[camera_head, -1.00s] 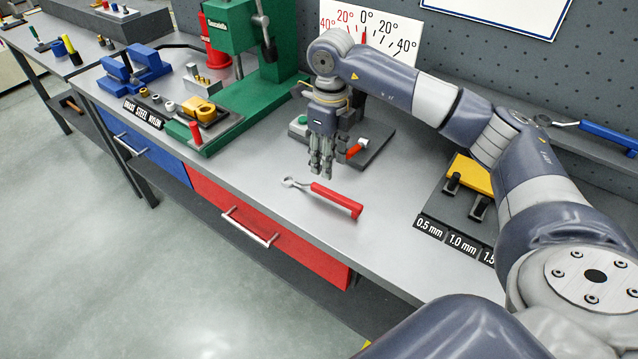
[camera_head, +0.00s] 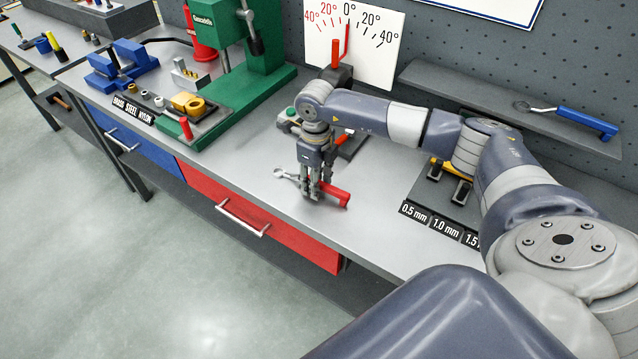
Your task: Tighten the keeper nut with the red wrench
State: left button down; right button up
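The red wrench (camera_head: 334,194) lies on the grey workbench, its silver ring end pointing left and its red handle right. My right gripper (camera_head: 312,195) points down at the wrench, with its fingers at the near part of the red handle. The fingers hide that part, and I cannot tell whether they are closed on it. The wrench still appears to rest at bench height. I cannot pick out the keeper nut; a fixture (camera_head: 288,115) with a green button stands behind my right gripper and is partly hidden by it. My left gripper is not in view.
An angle chart (camera_head: 380,62) with a red pointer stands at the back. A blue-handled wrench (camera_head: 585,122) lies on the shelf at right. The bench front left of the wrench is clear.

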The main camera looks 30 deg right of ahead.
jog(key=shift+c, duration=0.5)
grip_shut()
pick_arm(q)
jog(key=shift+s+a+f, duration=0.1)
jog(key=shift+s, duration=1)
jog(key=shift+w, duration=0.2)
pick_arm(e)
jog(key=shift+r, duration=0.15)
